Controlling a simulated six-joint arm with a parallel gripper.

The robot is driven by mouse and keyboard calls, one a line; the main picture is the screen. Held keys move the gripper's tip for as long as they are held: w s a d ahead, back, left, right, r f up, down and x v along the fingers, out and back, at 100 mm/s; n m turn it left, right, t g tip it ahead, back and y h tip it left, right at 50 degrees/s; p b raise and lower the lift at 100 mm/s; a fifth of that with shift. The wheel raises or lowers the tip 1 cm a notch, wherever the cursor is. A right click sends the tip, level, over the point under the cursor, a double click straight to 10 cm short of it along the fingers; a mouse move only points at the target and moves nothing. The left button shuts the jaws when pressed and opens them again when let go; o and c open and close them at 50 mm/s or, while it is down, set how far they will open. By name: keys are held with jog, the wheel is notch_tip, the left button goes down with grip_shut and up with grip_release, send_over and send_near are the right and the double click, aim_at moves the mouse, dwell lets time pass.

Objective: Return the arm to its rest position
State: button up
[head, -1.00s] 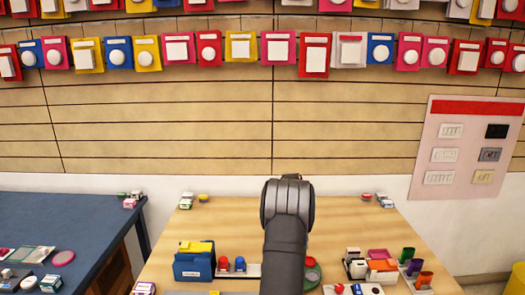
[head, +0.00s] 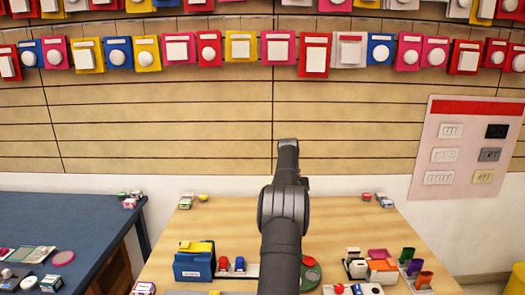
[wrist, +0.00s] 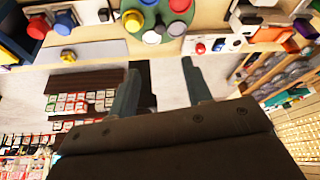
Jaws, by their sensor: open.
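My dark grey arm (head: 284,215) stands up in the middle of the head view, in front of the wooden table (head: 235,215). Its upper link rises above the round joint, against the slatted wall. My gripper cannot be made out in the head view. In the wrist view my gripper (wrist: 160,64) shows two grey fingers spread apart with nothing between them. The fingers are over the floor past the table's edge, apart from the objects.
The table bears a blue box (head: 193,267), red and blue pieces, a green round tray (head: 310,276) and colored cups (head: 415,267). A dark blue table (head: 60,225) stands at left. A pink switch panel (head: 466,150) is on the right wall. The space around the raised arm is clear.

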jog(key=x, duration=1.5)
jog(key=shift+s+f, duration=0.3)
jog(key=shift+f, duration=0.05)
jog(key=shift+f+n, duration=0.2)
jog(key=shift+n, duration=0.1)
jog(key=n+h, duration=0.1)
jog(key=n, duration=0.3)
jog(key=shift+s+a+t+h, duration=0.1)
jog(key=shift+t+h, duration=0.2)
jog(key=shift+h, duration=0.1)
jog(key=shift+s+n+t+h, duration=0.1)
jog(key=shift+n+t+h, duration=0.35)
jog(key=shift+n, duration=1.35)
